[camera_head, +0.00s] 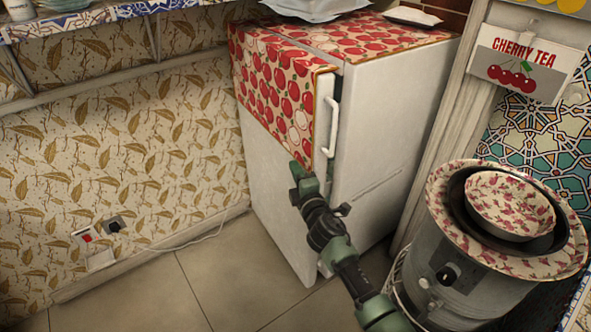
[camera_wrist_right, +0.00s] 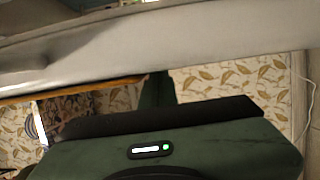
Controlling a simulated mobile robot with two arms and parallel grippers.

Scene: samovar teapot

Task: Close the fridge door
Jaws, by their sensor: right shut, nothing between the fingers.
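The white fridge (camera_head: 385,140) stands against the patterned wall in the head view. Its door (camera_head: 275,200) is on the left-facing side, with a red fruit-print cloth (camera_head: 275,90) over its upper part. A narrow dark gap shows between door and body near the top right edge, so the door looks slightly ajar. A white handle (camera_head: 331,127) is on the door's right edge. My right gripper (camera_head: 297,170) is shut and empty, in front of the door below the handle; contact cannot be told. A white surface (camera_wrist_right: 180,45) fills the upper wrist view. My left gripper is not in view.
A metal stove-like drum (camera_head: 455,290) with a patterned bowl (camera_head: 510,205) stands at right, beside my right arm. A wall socket (camera_head: 113,224) with a cable is at left. The tiled floor (camera_head: 215,285) in front of the fridge is clear.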

